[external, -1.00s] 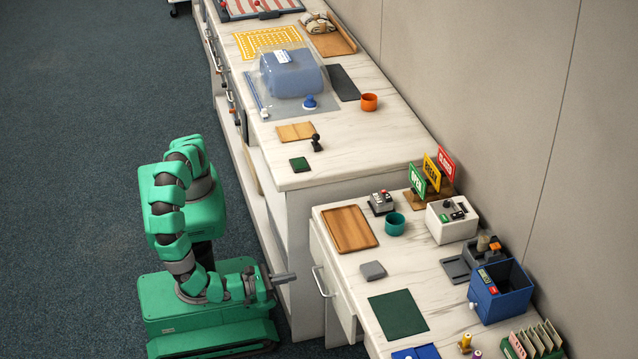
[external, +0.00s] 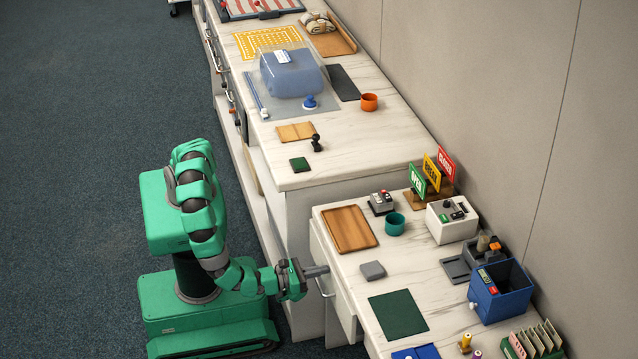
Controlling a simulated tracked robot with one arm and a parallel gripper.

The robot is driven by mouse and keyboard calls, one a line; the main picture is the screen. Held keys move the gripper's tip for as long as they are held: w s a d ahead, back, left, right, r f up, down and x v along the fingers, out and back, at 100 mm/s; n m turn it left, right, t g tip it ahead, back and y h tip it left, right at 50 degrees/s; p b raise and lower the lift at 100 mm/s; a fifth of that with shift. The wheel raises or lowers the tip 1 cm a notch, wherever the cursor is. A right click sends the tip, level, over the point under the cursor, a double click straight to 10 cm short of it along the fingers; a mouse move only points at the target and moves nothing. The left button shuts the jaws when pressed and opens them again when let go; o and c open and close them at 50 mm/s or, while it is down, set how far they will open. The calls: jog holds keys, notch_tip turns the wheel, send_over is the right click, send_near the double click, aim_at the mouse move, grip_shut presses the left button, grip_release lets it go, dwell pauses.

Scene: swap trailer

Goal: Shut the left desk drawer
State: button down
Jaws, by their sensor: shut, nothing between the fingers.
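The left desk drawer (external: 346,309) is the pale front on the near side of the lower marble-topped desk, below the wooden tray. It has a light bar handle (external: 323,286). Any gap between the front and the desk is too small to tell in this view. My gripper (external: 324,270) is shut and empty. Its dark tips reach to the right, at the top of the handle and close to the drawer front. I cannot tell whether they touch it.
The higher counter's end panel (external: 303,255) stands just left of the drawer. The floor (external: 75,180) left of my base is clear.

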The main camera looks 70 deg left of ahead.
aim_at(333, 266)
jog(key=shift+w, duration=0.1)
jog(key=shift+w+r+p, duration=0.2)
jog(key=shift+w+p, duration=1.65)
jog(key=shift+w, duration=0.3)
jog(key=shift+w+a+f, duration=0.1)
jog(key=shift+a+f, duration=0.05)
